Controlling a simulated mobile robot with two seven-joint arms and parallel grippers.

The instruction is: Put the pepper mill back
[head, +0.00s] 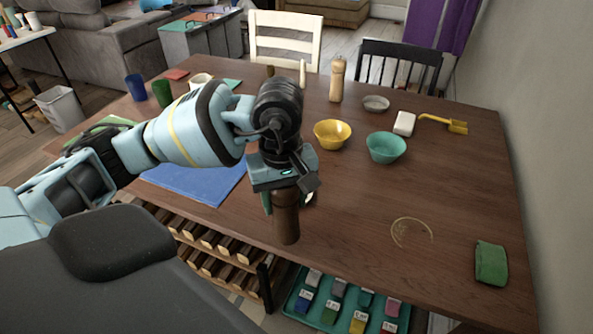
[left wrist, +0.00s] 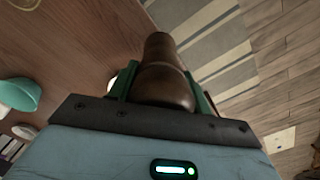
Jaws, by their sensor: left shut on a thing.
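A dark brown pepper mill (head: 287,222) is in my left gripper (head: 288,200), which is shut on it. The mill hangs roughly upright near the table's front edge, and its upper part is hidden by the gripper. In the left wrist view the brown mill (left wrist: 164,82) sits between the green fingers of my left gripper (left wrist: 164,92). A pale ring mark (head: 412,232) is on the bare wood to the right of the mill. A light wooden mill (head: 337,78) stands at the back of the table. My right gripper is not in view.
On the table (head: 350,215) are a yellow bowl (head: 332,134), a teal bowl (head: 386,148), a white block (head: 404,123), a yellow scoop (head: 445,123) and a green cloth (head: 491,263). A blue mat (head: 205,185) lies left. The wood around the ring is clear.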

